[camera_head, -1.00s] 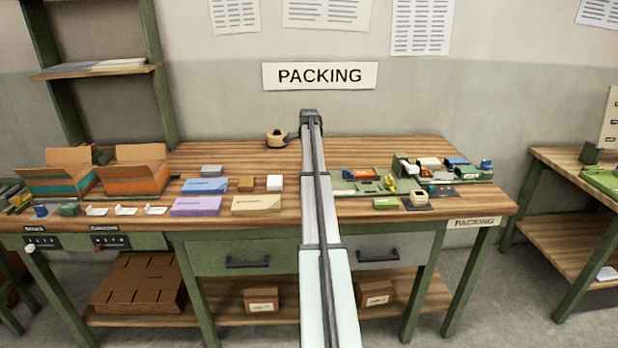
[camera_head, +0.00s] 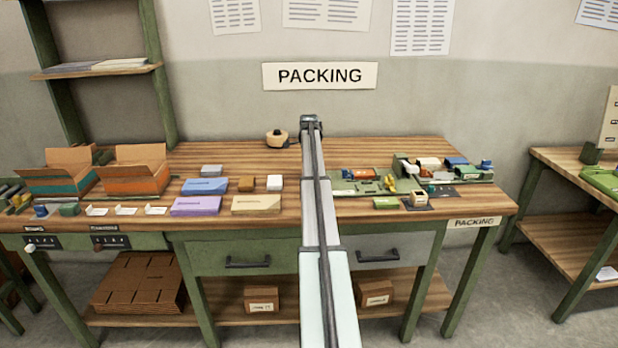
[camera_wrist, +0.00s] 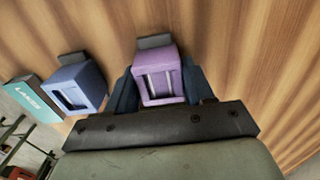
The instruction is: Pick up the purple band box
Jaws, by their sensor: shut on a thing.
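A small purple box (camera_wrist: 158,55), the purple band box, with pale upright strips on its near face, stands in the wrist view. My gripper (camera_wrist: 161,88) has one dark finger on each side of it and is shut on it. The box's underside is hidden by the gripper body. In the head view my arm rises up the middle of the picture, and neither my gripper nor this held box can be made out there.
In the wrist view a blue box (camera_wrist: 78,87) with a slot stands just left, beside a teal block marked LAKES (camera_wrist: 27,95). The head view shows a packing table (camera_head: 250,155) with a flat purple box (camera_head: 196,206) and open cartons (camera_head: 136,180) at left.

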